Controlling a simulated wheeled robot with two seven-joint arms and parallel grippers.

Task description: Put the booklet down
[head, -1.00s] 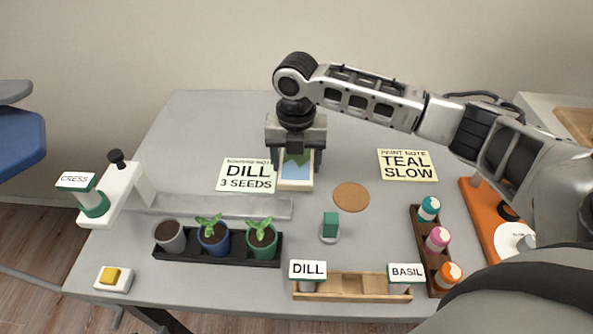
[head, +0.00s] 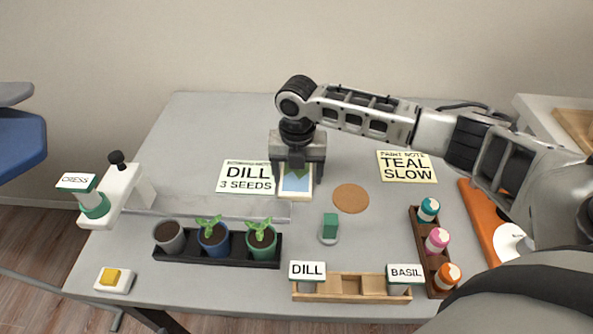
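The booklet (head: 296,181) is a small cream-edged rectangle with a blue and green picture on its cover. It is in the middle of the grey table (head: 200,120), beside the dill note. My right gripper (head: 297,172) comes down over its far end, fingers on either side. The fingers appear closed on the booklet, though the contact is partly hidden by the gripper body. The booklet is low, at or just above the table top; I cannot tell which. My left gripper is not in view.
The dill note (head: 245,177) lies left of the booklet and the teal note (head: 406,166) to the right. A round cork coaster (head: 351,198) lies nearby. Potted seedlings in a black tray (head: 216,256), a wooden rack (head: 353,289) and paint bottles (head: 436,241) stand nearer. The table behind is clear.

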